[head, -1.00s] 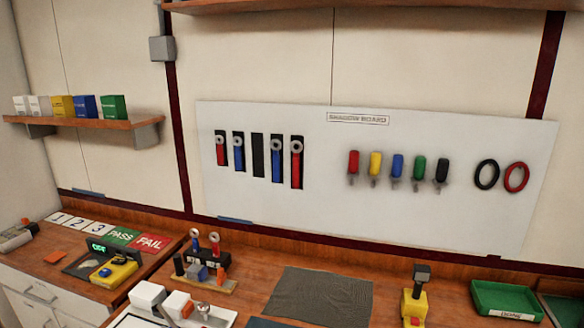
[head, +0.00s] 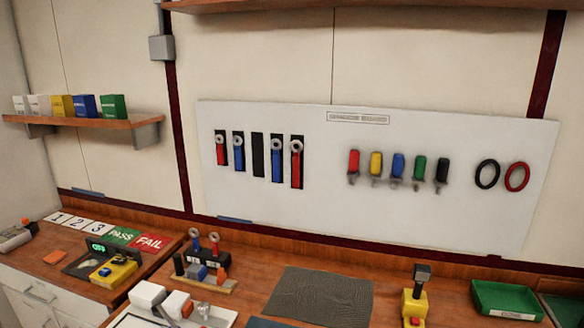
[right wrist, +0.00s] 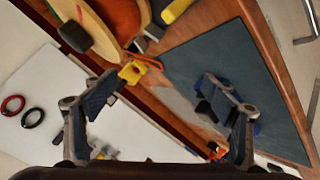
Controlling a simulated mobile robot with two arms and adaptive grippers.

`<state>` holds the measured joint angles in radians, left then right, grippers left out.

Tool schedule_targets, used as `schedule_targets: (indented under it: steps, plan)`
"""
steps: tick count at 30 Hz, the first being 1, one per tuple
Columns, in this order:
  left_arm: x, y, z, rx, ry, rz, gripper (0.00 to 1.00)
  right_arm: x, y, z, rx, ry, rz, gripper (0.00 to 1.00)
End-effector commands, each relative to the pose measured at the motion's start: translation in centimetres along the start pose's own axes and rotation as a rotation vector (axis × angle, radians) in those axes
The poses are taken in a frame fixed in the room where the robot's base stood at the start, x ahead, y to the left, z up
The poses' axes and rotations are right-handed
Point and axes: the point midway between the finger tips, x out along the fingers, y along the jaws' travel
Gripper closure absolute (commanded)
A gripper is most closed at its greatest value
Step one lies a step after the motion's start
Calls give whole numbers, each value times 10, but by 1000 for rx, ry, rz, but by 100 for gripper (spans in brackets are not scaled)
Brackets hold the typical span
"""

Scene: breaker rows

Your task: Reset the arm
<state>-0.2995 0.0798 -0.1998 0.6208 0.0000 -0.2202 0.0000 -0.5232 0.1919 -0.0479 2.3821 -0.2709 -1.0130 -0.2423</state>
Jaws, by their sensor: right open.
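My right gripper (right wrist: 160,82) shows in the right wrist view with its two dark fingers spread wide apart. No object is held between them. A yellow block (right wrist: 132,72) and a dark blue-grey mat (right wrist: 235,75) show beyond the fingers; I cannot tell how far away they are. Neither of my arms shows in the head view, and my left gripper is out of sight.
The head view shows a wall board (head: 330,205) with hung tools and rings. The workbench holds a dark textured mat (head: 320,297), a yellow tool (head: 414,300), a green tray (head: 505,298), and a yellow device (head: 114,270). A shelf (head: 90,122) with boxes hangs left.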

Motion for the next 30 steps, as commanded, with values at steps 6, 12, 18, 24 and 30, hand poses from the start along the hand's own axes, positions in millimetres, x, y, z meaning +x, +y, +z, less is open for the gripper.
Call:
schedule_targets:
  steps: [6, 12, 18, 24, 30]
  plan:
    - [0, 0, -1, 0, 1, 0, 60, -36, -79, 49, 228, -254, -249, 21]
    - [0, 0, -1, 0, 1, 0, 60, -80, -132, 76, 343, -445, -417, 21]
    - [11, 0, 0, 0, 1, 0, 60, -44, -168, 106, 347, -491, -440, 21]
    - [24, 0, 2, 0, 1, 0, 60, 6, -210, 146, 338, -515, -449, 21]
    - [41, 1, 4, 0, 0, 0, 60, 61, -268, 212, 325, -545, -462, 21]
